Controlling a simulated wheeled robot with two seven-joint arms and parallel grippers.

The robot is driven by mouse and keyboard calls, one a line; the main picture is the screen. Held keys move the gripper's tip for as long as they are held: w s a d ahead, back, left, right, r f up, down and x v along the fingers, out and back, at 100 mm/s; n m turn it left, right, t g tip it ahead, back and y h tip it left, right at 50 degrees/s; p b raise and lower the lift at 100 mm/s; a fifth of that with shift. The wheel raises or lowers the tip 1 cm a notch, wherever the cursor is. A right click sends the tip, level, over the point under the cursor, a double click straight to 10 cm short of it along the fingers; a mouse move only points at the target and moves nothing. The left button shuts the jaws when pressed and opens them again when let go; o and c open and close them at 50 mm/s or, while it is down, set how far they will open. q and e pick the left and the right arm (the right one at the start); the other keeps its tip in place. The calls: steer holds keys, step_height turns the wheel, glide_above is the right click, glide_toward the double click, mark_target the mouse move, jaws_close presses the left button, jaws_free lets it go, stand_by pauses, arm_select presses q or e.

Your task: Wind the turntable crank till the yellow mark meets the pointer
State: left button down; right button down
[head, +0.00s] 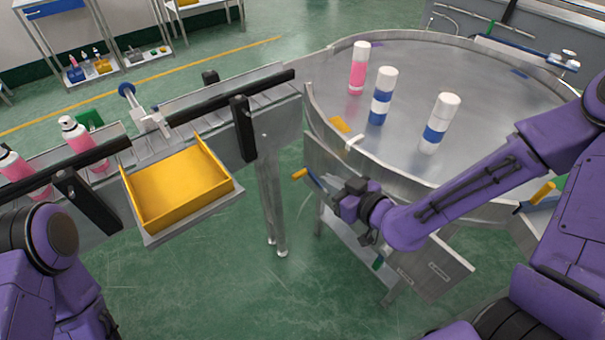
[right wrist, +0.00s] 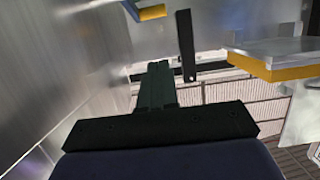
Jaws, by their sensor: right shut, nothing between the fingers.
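The turntable (head: 470,80) is a wide round metal table at the right of the head view. The yellow mark (head: 340,124) lies on its surface near the front-left rim. The pale pointer (head: 354,142) is at the rim, a little right of and nearer than the mark, with a small gap between them. The crank, with a blue arm and yellow handle (head: 300,174), sits below the rim; its handle shows at the top of the right wrist view (right wrist: 151,12). My right gripper (head: 338,197) is shut and empty, beside the crank arm and apart from the handle. My left gripper is out of view.
Pink (head: 358,68) and blue-banded cans (head: 382,95) stand on the turntable. A yellow tray (head: 180,186) and a conveyor with black rails (head: 230,98) are at left. A metal panel (head: 437,268) is below the turntable. Another yellow handle (head: 543,192) is at right.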

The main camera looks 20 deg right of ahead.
steer(key=w+p, duration=0.2)
glide_above(315, 183)
steer(key=s+a, duration=0.2)
step_height(315, 183, down, 2)
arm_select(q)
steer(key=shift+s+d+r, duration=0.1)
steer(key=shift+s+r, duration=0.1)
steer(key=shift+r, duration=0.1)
arm_select(e)
steer(key=f, duration=0.1)
steer(key=w+f, duration=0.1)
steer(key=f, duration=0.1)
steer(key=shift+w+a+f, duration=0.25)
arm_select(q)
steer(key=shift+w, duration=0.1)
arm_select(e)
steer(key=shift+w+f, duration=0.1)
